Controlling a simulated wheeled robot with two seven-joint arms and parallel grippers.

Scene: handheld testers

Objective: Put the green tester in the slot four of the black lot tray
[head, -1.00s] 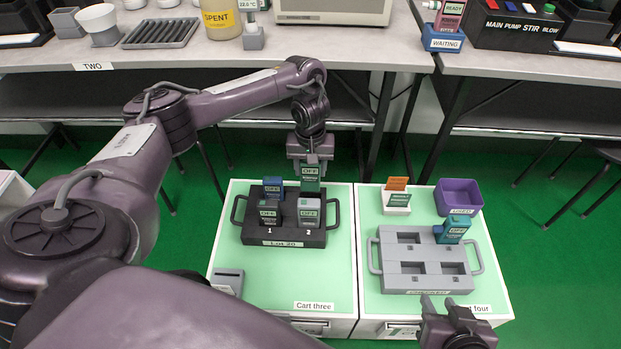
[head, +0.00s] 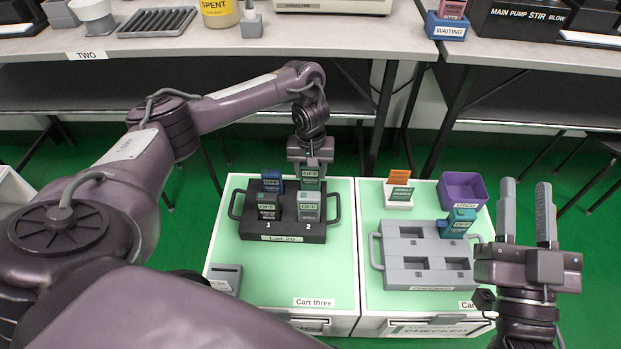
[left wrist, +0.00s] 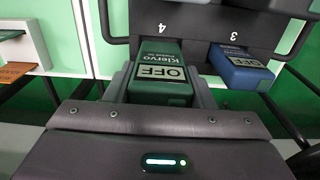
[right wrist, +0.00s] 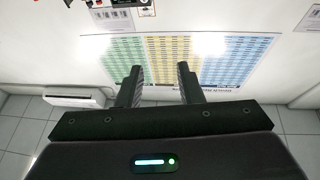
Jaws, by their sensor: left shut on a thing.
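The black lot tray (head: 325,237) labelled Lot 20 stands on Cart three. The green tester (head: 310,184) is upright at the tray's back right, beside the 4 mark in the left wrist view (left wrist: 160,88). My left gripper (head: 310,169) is above it and shut on its upper part. The tester's lower end is hidden, so I cannot tell whether it is fully seated. A blue tester (head: 272,181) stands at slot 3, a black one (head: 268,206) at slot 1 and a grey one (head: 309,207) at slot 2. My right gripper (head: 527,215) is open, empty and raised.
Cart four holds a grey tray (head: 428,285) with a teal tester (head: 459,221) at its back right, a purple bin (head: 462,190) and a white card holder (head: 398,202). A grey block (head: 226,278) stands at Cart three's front left. Benches run behind the carts.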

